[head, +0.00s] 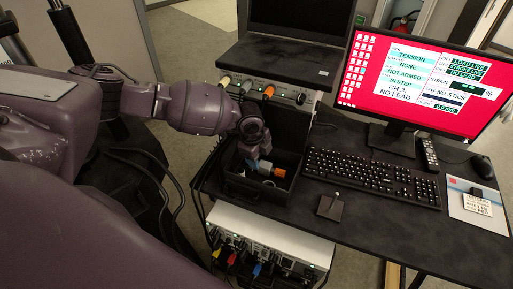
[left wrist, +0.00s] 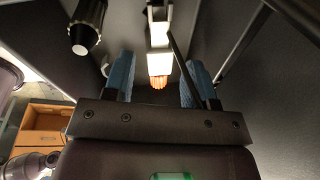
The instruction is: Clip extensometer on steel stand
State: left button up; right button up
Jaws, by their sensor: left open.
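An open black case (head: 238,186) stands at the left end of the desk. In it lie small white and orange parts (head: 279,172); I cannot tell for sure which is the extensometer. My left gripper (head: 257,161) reaches down into the case, its jaws open. In the left wrist view its two blue fingers (left wrist: 158,82) stand apart on either side of a white part with an orange ribbed end (left wrist: 158,68); contact is not visible. A small dark plate with a short upright (head: 331,205), possibly the steel stand, is on the desk right of the case. My right gripper is out of view.
A keyboard (head: 372,178), a monitor (head: 420,80), a remote (head: 429,154) and a mouse (head: 482,166) occupy the desk. A white unit with coloured plugs (head: 268,243) is below.

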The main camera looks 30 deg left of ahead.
aim_at(260, 162)
pick_arm(q)
jog(key=f, duration=0.3)
jog(key=shift+w+d+f, duration=0.1)
jog(key=shift+w+d, duration=0.05)
jog(key=shift+w, duration=0.05)
jog(key=shift+f, duration=0.4)
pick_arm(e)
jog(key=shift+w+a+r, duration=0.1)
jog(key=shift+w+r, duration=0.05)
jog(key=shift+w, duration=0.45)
